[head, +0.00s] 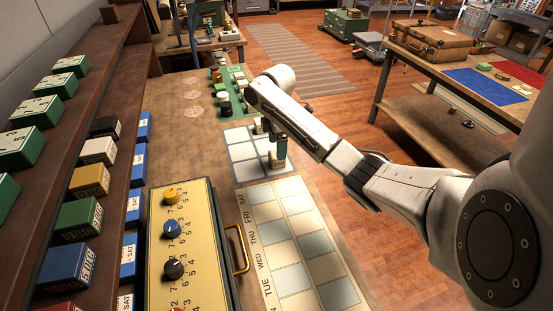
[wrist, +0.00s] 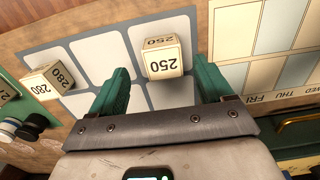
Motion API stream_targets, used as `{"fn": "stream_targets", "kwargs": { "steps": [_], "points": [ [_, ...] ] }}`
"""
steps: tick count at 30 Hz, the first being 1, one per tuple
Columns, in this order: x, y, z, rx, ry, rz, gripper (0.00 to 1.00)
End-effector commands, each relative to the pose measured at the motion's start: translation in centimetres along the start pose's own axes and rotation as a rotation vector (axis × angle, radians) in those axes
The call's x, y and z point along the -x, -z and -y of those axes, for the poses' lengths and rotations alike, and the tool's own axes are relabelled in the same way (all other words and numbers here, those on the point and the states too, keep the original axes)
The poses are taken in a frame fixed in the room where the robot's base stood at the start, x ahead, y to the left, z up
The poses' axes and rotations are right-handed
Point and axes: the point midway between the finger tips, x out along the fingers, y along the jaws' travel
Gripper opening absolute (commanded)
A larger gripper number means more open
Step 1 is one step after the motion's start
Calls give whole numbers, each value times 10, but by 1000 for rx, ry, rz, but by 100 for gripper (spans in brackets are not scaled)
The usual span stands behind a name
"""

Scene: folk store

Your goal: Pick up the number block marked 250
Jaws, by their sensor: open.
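The cream number block marked 250 (wrist: 164,60) sits on the white grid board (wrist: 98,58) in the wrist view, its number upside down. My gripper (wrist: 161,68) is open, with one green finger on each side of the block. The block lies between and slightly beyond the fingertips, and I see no clear contact. A second cream block marked 280 (wrist: 48,80) stands to the left, outside the fingers. In the head view my gripper (head: 279,158) is low over the near right part of the board (head: 243,152). The arm and fingers partly hide the blocks there.
A calendar board (head: 290,240) lies nearer than the grid. A yellow dial panel (head: 180,240) with a brass handle (head: 240,250) stands to its left. A green board with pegs (head: 232,90) lies beyond. Shelves of boxes (head: 75,170) line the left side.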

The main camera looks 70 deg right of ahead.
Motion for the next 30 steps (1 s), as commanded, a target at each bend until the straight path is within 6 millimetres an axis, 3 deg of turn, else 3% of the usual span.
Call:
{"fn": "stream_targets", "kwargs": {
  "steps": [9, 18, 30],
  "points": [
    [-41, 2, 4, -1, 1, 1, 80],
    [-46, 3, 3, 0, 0, 0, 80],
    [-45, 3, 3, 0, -1, 0, 42]
  ]
}}
